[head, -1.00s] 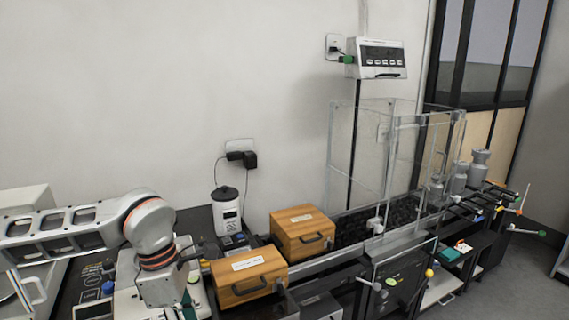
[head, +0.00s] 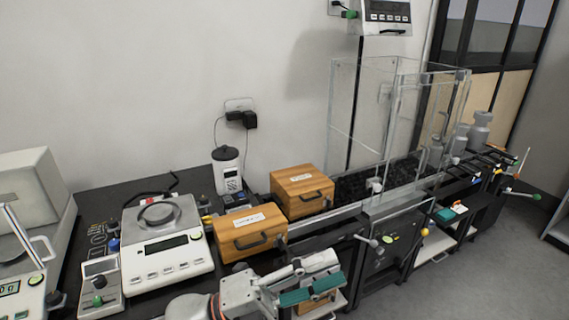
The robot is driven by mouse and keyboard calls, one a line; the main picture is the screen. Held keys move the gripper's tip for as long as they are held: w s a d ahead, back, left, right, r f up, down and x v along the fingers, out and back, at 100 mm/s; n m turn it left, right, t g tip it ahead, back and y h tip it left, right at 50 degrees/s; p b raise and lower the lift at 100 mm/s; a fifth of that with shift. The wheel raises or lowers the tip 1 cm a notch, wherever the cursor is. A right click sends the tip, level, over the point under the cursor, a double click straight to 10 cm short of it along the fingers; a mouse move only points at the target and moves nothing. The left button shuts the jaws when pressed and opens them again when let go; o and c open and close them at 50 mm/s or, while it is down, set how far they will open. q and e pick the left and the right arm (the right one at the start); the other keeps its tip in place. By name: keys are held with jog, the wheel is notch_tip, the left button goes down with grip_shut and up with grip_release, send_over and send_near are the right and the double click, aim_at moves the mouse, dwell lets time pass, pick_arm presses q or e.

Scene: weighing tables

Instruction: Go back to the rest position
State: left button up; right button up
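My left gripper (head: 312,287) is low in the middle of the head view, its arm coming in along the bottom edge. It has grey links and teal finger pads. It is seen from the side and above, so I cannot tell whether the fingers are open or shut. It is in front of the table edge, apart from the wooden boxes. Part of a wooden thing (head: 318,304) shows low behind the fingers; I cannot tell whether they touch. My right gripper is not in view.
A balance (head: 168,262) with a round metal ring on its pan stands at left. Two wooden boxes (head: 250,232) (head: 302,189) with handles are right of it. A clear enclosure (head: 362,125) stands behind right. Floor (head: 450,285) is free at lower right.

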pick_arm(q)
jog(key=w+a+f+n+t+y, duration=0.3)
jog(key=a+f+n+t+y, duration=0.35)
jog(key=f+n, duration=0.35)
jog(key=w+a+f+n+t+y, duration=0.4)
jog(key=a+f+n+t+y, duration=0.3)
jog(key=n, duration=0.5)
jog(key=s+a+f+n+g+y, duration=0.2)
jog(key=s+a+f, duration=0.4)
jog(key=f, duration=0.5)
jog(key=s+a+f+n+g+y, duration=0.3)
jog(key=s+a+f+n, duration=0.3)
jog(key=f, duration=0.5)
jog(key=shift+s+a+g, duration=0.65)
jog(key=shift+s+g, duration=0.1)
jog(key=shift+s, duration=0.3)
